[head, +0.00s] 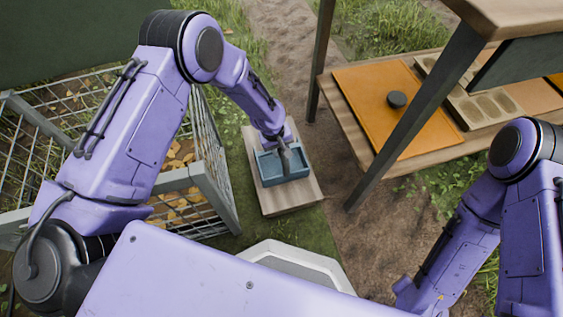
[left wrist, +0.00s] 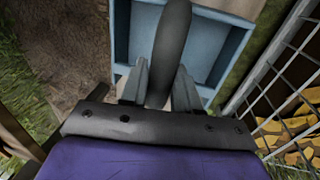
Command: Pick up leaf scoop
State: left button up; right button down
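The leaf scoop is a blue, open, walled pan (head: 270,178) with a dark grey handle (head: 285,159). In the head view it sits on a pale wooden board (head: 292,203) low on the ground. My left gripper is right over it, its fingers mostly hidden in that view. In the left wrist view, the two fingers (left wrist: 160,88) straddle the dark handle (left wrist: 172,40), with the blue pan (left wrist: 238,38) beyond. Whether the fingers press on the handle is unclear. My right arm is at the lower right of the head view; its gripper is out of frame.
A wire-mesh bin (head: 210,150) with yellow leaves stands just left of the board. A wooden table (head: 372,105) on the right has a lower shelf with an orange panel (head: 375,88) and a moulded tray (head: 480,108). Bare soil lies between.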

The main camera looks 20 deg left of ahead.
pick_arm(q)
grip_shut()
jog(key=shift+r, duration=0.25)
jog(key=r+p, duration=0.1)
jog(key=r, duration=0.2)
jog(key=r+p, duration=0.1)
jog(key=shift+s+r+p, duration=0.2)
jog(key=shift+s+p, duration=0.1)
jog(key=shift+s, duration=0.1)
jog(key=s+d+r+p, duration=0.2)
jog(key=s+r+p, duration=0.3)
jog(key=s, duration=0.8)
notch_tip(320, 180, up, 3)
jog(key=shift+r+p, duration=0.1)
jog(key=shift+p, duration=0.3)
